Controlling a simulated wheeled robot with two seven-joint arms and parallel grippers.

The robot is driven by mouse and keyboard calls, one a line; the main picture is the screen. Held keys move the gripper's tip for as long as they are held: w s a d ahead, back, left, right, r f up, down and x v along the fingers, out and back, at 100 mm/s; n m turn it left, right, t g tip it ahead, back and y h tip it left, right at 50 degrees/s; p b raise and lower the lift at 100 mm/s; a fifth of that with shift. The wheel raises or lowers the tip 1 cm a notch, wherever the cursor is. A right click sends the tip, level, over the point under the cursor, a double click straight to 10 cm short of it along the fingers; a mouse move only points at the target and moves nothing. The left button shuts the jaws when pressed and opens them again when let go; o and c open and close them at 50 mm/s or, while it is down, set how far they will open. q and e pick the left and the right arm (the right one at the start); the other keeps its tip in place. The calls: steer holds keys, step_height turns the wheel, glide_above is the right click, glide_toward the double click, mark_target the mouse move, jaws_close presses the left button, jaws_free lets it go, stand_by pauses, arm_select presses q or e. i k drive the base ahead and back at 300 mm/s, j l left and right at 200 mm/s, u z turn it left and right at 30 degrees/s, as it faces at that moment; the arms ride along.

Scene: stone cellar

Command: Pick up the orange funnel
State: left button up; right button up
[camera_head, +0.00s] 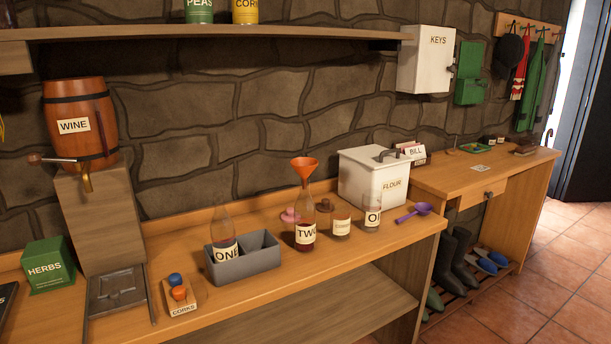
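The orange funnel (304,168) sits upright in the neck of the glass bottle labelled TWO (305,222), its cone open at the top. The bottle stands on the wooden counter (330,285) and holds some dark red liquid. Neither of my grippers shows in the head view.
Left of the bottle, a grey two-part crate (246,267) holds the bottle labelled ONE (222,235). A corks holder (182,298) and a WINE barrel (80,125) are left. The counter's front strip is clear.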

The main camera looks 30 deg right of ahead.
mark_target(304, 175)
steer(key=l, duration=0.45)
steer(key=i+l+z, duration=0.1)
steer(key=l, duration=0.4)
steer(key=i+l, duration=0.15)
steer(key=l, duration=0.3)
steer(key=i+l+z, duration=0.1)
steer(key=l, duration=0.35)
steer(key=i+l, duration=0.1)
steer(key=l, duration=0.35)
steer(key=i+l+z, duration=0.1)
steer(key=l, duration=0.4)
